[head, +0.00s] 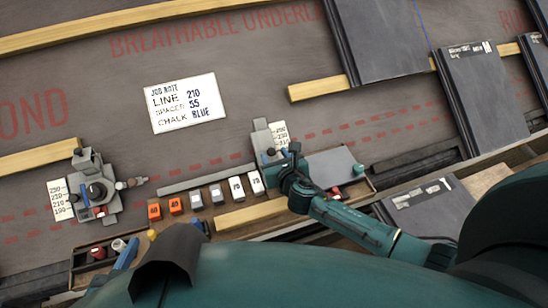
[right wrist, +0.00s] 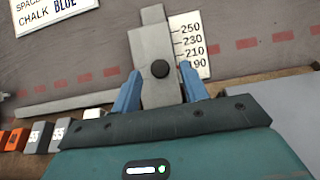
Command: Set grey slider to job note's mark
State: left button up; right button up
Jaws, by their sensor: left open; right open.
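The white job note (head: 187,102) reads LINE 210, SPACER 55, CHALK BLUE. A grey slider (head: 263,140) with a dark round knob stands beside a white scale (head: 280,133). In the right wrist view the slider (right wrist: 152,45) is upright left of the scale (right wrist: 190,45), marked 250, 230, 210, 190 downward. The knob is roughly level with the lowest marks; I cannot tell which edge is the pointer. My right gripper (right wrist: 160,88) is open, blue fingers either side of the slider's lower part, apparently not gripping. My left gripper (head: 163,240) is open and empty, low at left.
A second grey device (head: 95,192) with a knob and similar scale (head: 61,200) stands at left. Numbered orange, grey and white blocks (head: 195,199) line up beside a grey bar (head: 195,179). Dark slates (head: 375,38) and wooden battens (head: 318,88) lie around. Open membrane surrounds the note.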

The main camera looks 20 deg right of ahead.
jog(key=shift+w+f, duration=0.2)
jog(key=shift+w, duration=0.4)
grip_shut()
